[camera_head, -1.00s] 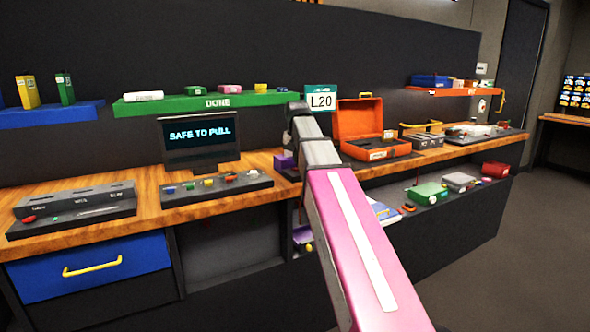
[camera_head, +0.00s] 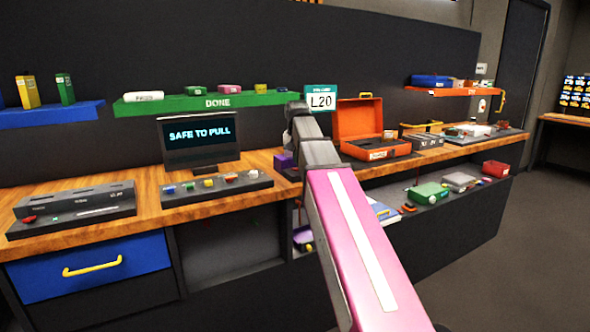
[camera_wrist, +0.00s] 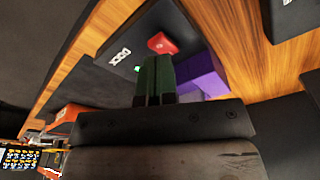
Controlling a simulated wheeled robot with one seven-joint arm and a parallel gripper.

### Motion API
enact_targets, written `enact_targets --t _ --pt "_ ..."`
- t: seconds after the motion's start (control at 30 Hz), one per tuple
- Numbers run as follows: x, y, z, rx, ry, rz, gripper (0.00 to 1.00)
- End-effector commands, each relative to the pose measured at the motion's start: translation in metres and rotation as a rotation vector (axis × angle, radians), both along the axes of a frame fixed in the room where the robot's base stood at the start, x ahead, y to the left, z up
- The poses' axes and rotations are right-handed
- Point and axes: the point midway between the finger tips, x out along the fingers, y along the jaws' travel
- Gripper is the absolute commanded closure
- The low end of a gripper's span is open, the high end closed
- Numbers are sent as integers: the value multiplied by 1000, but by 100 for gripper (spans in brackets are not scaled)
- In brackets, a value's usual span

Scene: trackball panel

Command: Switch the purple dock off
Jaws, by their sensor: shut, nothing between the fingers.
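The purple dock (camera_head: 284,161) sits on the wooden counter, just left of my arm in the head view. The wrist view shows a purple block (camera_wrist: 203,72) on a dark base plate (camera_wrist: 112,58) lettered DOCK. A red switch (camera_wrist: 162,43) and a small lit green light (camera_wrist: 137,69) are on that plate. My gripper (camera_wrist: 158,60) is shut and empty, its fingertips close to the red switch and beside the green light. I cannot tell whether they touch the switch. In the head view the fingers are hidden behind my arm.
Left of the dock is a panel with coloured buttons (camera_head: 217,186); right is an open orange case (camera_head: 374,150). An L20 sign (camera_head: 321,99) stands behind my arm. A shelf below holds a green box (camera_head: 428,194).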

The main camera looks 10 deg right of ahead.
Motion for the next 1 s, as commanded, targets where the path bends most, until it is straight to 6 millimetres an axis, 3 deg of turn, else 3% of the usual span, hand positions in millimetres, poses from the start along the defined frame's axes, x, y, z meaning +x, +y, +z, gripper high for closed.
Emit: enact_targets --t 1.0 --pt "0 0 -10 0 0 0 100"
